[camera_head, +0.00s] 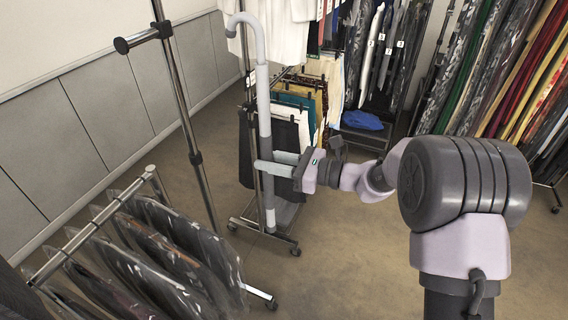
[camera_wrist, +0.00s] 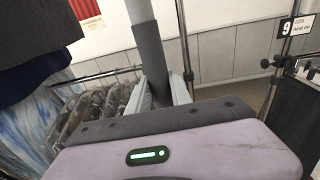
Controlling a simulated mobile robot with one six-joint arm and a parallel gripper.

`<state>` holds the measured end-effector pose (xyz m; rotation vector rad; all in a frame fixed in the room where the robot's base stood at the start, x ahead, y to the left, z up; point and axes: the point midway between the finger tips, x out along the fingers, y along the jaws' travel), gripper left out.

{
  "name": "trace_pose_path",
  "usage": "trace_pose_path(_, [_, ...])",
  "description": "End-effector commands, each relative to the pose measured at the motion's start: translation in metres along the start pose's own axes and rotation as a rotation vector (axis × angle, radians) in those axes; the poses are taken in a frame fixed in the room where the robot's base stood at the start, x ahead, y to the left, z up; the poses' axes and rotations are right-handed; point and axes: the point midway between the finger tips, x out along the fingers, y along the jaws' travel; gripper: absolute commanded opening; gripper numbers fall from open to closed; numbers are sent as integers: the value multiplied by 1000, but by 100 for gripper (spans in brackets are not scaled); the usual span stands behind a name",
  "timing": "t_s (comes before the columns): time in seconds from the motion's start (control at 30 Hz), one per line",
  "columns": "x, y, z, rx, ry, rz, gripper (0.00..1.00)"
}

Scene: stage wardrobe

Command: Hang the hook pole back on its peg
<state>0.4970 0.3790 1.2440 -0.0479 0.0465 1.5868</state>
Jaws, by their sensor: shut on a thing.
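The hook pole (camera_head: 264,105) is a long light-grey pole with darker grey bands and a curved hook at its top. It stands nearly upright in the head view, its lower end in front of a rolling rack's base. My gripper (camera_head: 267,167) is shut around its lower half. In the wrist view the pole (camera_wrist: 150,50) rises between my gripper's fingers (camera_wrist: 160,95), with a dark grey section at the grip. A short bar with a black end cap (camera_head: 121,45) sticks out from a metal upright at left; I cannot tell if it is the peg.
A rail of plastic-covered garments (camera_head: 180,245) stands at lower left. A rolling rack with folded trousers (camera_head: 290,125) is behind the pole. Racks of hanging clothes (camera_head: 500,70) fill the back right, with a blue cloth (camera_head: 362,120) low down. The middle floor (camera_head: 340,250) is clear.

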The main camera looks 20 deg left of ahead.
Motion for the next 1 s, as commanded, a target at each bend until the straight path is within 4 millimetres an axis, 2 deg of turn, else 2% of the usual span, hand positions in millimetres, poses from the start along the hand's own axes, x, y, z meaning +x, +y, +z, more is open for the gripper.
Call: trace_pose_path(1.0, [133,-6,8,1,-2,2,0])
